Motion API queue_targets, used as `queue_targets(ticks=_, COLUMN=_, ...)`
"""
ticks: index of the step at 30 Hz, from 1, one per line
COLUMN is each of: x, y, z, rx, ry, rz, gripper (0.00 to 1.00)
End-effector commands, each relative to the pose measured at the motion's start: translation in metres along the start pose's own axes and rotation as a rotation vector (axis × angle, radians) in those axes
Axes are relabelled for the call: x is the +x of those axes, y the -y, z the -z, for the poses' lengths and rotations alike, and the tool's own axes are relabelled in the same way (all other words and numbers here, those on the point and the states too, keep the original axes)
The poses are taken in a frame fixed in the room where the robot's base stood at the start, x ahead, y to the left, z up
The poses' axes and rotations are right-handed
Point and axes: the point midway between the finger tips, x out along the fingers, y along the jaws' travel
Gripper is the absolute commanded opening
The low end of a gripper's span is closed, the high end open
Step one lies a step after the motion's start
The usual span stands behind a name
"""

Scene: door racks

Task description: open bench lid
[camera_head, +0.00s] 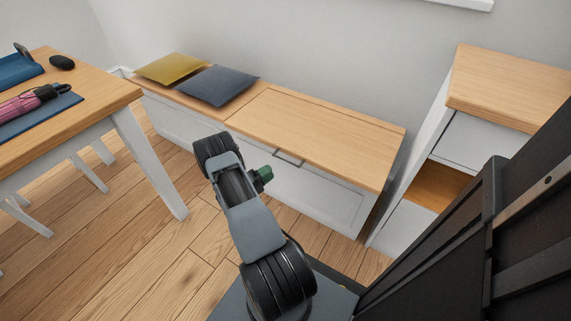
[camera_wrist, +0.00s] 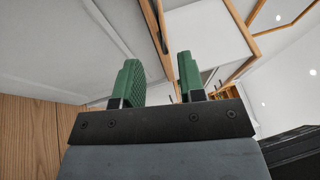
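The white bench (camera_head: 330,195) stands along the wall with a wooden top. Its right section is the lid (camera_head: 320,130), lying flat and shut, with a dark bar handle (camera_head: 289,158) at its front edge. My gripper (camera_head: 264,177) is in front of the bench, a little left of and below the handle in the head view; its fingers are mostly hidden by the wrist there. In the wrist view, my gripper (camera_wrist: 162,80) shows two green fingers, apart and with nothing between them. The bench's white front (camera_wrist: 60,45) fills the left of that view.
A yellow cushion (camera_head: 170,68) and a grey-blue cushion (camera_head: 217,85) lie on the bench's left section. A table (camera_head: 100,90) with an umbrella (camera_head: 30,101) stands at left. A white cabinet (camera_head: 510,85) stands close to the bench's right end. Floor before the bench is clear.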

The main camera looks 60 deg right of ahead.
Motion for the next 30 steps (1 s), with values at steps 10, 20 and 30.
queue_targets(ticks=10, x=0.062, y=-0.002, z=0.001, rx=0.001, ry=-0.004, rz=-0.001, gripper=0.37)
queue_targets(ticks=20, x=0.087, y=-0.001, z=0.001, rx=0.001, ry=-0.001, rz=-0.002, gripper=0.37)
queue_targets(ticks=30, x=0.089, y=0.000, z=0.001, rx=0.001, ry=0.000, rz=-0.002, gripper=0.36)
